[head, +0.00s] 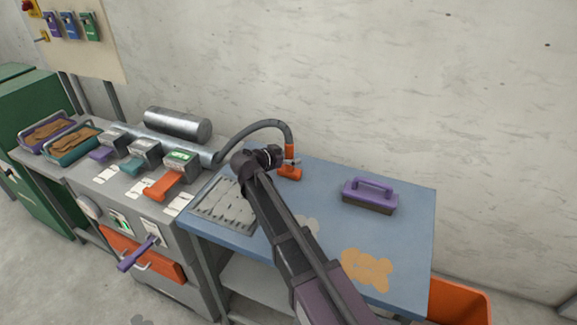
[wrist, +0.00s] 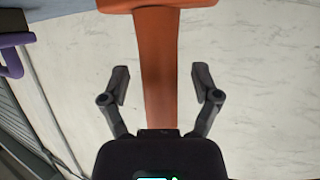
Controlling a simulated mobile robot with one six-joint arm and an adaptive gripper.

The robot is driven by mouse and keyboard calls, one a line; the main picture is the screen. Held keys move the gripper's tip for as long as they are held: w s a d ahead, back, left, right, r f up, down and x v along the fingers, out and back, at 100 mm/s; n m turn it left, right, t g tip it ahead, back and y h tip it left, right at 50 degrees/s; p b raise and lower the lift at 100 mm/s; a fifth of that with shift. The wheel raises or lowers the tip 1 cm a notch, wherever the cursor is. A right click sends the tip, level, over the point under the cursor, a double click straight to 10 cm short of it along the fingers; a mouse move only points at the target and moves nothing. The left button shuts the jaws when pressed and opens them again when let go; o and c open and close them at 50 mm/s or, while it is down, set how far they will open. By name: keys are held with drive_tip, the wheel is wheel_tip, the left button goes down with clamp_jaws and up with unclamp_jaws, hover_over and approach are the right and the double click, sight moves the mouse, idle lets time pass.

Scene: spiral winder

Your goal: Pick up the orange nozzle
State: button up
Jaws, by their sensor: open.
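The orange nozzle (head: 289,172) stands on the blue tabletop (head: 330,215) near its back edge, at the end of a dark curved hose (head: 262,124). My gripper (head: 275,157) is at the nozzle's left side in the head view, and its fingers are too small there to make out clearly. In the wrist view the nozzle's orange stem (wrist: 158,55) runs between the two fingers of my gripper (wrist: 161,84), with a visible gap on each side. The fingers are open. The lower end of the stem reaches the dark palm and is hidden there.
A purple-handled brush (head: 370,194) stands on the table to the right. A grey slotted plate (head: 226,206) lies at the left, and an orange stain (head: 367,268) marks the front. A metal roller (head: 178,125) sits at the back left. An orange bin (head: 460,302) is below right.

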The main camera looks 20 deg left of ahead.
sight(286, 147)
drive_tip(key=shift+c, duration=0.2)
clamp_jaws()
drive_tip(key=shift+r, duration=0.1)
idle(0.4)
wheel_tip(286, 147, up, 3)
drive_tip(key=p, duration=0.3)
drive_tip(key=shift+r, duration=0.15)
drive_tip(key=shift+s+r+p, duration=0.1)
drive_tip(key=shift+r+p, duration=0.15)
drive_tip(key=shift+p, duration=0.3)
drive_tip(key=s+a, duration=0.2)
drive_tip(key=s, duration=0.5)
drive_tip(key=s+a+r, duration=0.1)
drive_tip(key=s+a, duration=0.2)
drive_tip(key=s, duration=0.5)
drive_tip(key=shift+a+p, duration=0.15)
drive_tip(key=shift+p, duration=0.3)
drive_tip(key=shift+w, duration=0.1)
